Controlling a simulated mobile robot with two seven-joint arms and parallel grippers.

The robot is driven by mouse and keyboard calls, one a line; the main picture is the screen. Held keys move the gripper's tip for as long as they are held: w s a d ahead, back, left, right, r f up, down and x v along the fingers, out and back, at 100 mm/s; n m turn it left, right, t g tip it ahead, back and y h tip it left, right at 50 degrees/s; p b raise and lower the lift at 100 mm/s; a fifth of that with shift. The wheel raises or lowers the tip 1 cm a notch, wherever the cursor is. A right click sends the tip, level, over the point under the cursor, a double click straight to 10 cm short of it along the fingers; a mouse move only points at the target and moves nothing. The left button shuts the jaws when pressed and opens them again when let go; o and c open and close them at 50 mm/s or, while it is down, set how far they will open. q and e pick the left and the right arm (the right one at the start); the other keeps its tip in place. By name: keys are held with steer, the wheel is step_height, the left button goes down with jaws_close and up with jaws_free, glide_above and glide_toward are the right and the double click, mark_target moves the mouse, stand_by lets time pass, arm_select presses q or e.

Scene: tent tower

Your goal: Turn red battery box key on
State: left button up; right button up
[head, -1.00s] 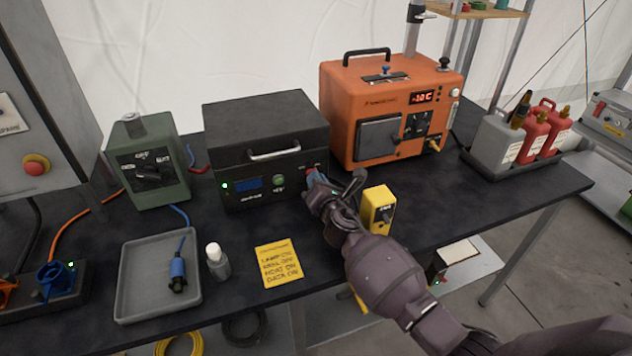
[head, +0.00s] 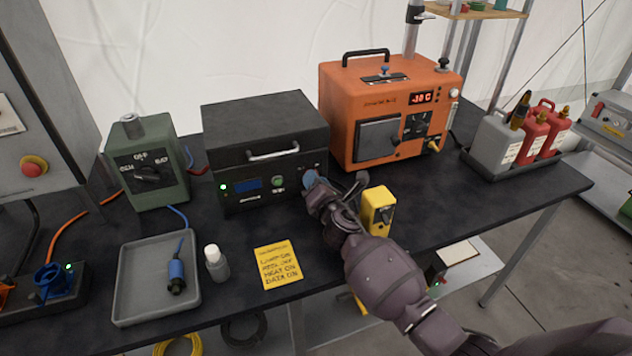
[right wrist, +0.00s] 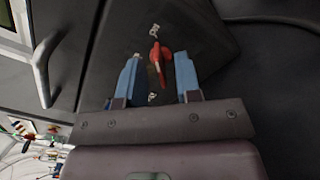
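The black battery box (head: 265,125) stands at the back of the dark table, with a small screen, a green button and a green light on its front. In the right wrist view its red key (right wrist: 165,52) sits on the black panel between two small labelled marks. My right gripper (right wrist: 157,70) is open, with one blue finger on each side of the key and a visible gap to both. In the head view my right gripper (head: 313,182) is at the right end of the box front and hides the key. My left gripper is not in view.
A yellow box (head: 378,208) stands close to my right wrist. An orange heater-like case (head: 345,95) is behind it. A green switch box (head: 150,165), grey tray (head: 130,300), white-capped bottle (head: 216,265) and yellow note (head: 277,262) are to the left.

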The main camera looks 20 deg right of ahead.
step_height(320, 180, up, 10)
steer(key=p, duration=0.4)
steer(key=shift+f, duration=0.2)
step_height(320, 180, up, 6)
steer(key=shift+r+p, duration=0.1)
steer(key=shift+p, duration=0.95)
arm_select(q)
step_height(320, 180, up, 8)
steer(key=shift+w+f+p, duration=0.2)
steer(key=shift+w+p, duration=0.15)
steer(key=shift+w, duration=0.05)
arm_select(e)
step_height(320, 180, up, 4)
steer(key=shift+r, duration=0.1)
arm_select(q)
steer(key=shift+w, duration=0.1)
